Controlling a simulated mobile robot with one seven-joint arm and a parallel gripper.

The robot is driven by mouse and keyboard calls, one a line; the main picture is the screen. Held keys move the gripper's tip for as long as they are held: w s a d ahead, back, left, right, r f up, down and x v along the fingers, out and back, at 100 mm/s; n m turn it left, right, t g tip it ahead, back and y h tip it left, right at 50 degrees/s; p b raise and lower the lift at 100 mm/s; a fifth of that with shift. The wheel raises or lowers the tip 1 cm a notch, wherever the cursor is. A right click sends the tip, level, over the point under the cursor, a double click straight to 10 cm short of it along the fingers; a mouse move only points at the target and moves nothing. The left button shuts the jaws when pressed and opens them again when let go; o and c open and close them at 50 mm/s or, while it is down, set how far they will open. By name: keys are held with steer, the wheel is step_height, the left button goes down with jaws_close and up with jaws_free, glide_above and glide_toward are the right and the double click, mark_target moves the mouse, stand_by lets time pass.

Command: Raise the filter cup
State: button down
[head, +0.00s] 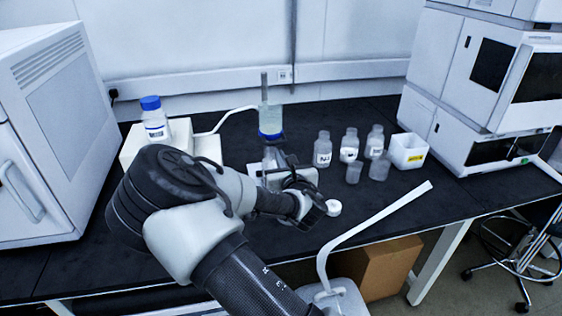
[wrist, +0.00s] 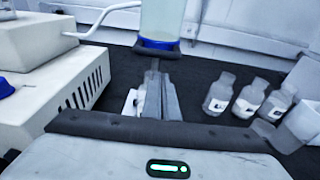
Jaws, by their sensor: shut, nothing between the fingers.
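The filter cup (head: 270,118) is a clear, upright vessel with a blue collar at its base and a thin rod standing up from it. It stands near the middle of the bench, just beyond my gripper. In the wrist view its lower part (wrist: 162,18) is at the top centre, above a dark band. My gripper (wrist: 155,72) is shut and empty, with its fingers pointing at the base of the cup. I cannot tell whether they touch it.
Several small labelled bottles (head: 349,145) and a white box (head: 407,151) stand to the right. A blue-capped bottle (head: 154,118) sits on a white device at left. A white cap (head: 333,207) lies near the front edge. Large instruments flank the bench. The front right bench is mostly clear.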

steer(key=f+p+v, duration=0.1)
steer(key=v, duration=0.8)
steer(key=shift+s, duration=0.5)
steer(key=shift+d+f, duration=0.1)
steer(key=shift+d, duration=0.05)
steer(key=s+d+f+m+g+h, duration=0.1)
steer(key=s+d+m+g+h, duration=0.2)
steer(key=m, duration=0.8)
steer(key=s+d+f+m+g+h, duration=0.1)
steer(key=s+d+m+g, duration=0.2)
steer(key=d+m, duration=0.55)
steer(key=s+a+r+m+g, duration=0.1)
steer(key=s+r+m+g, duration=0.1)
steer(key=s+r+m, duration=0.8)
steer(key=s+a+r+m+g, duration=0.1)
steer(key=s+r+m+g, duration=0.1)
steer(key=s+r+m, duration=0.9)
step_height(320, 180, up, 14)
steer(key=s+n+p, duration=0.2)
steer(key=p, duration=1.5)
steer(key=shift+f+y, duration=0.2)
steer(key=shift+y, duration=0.2)
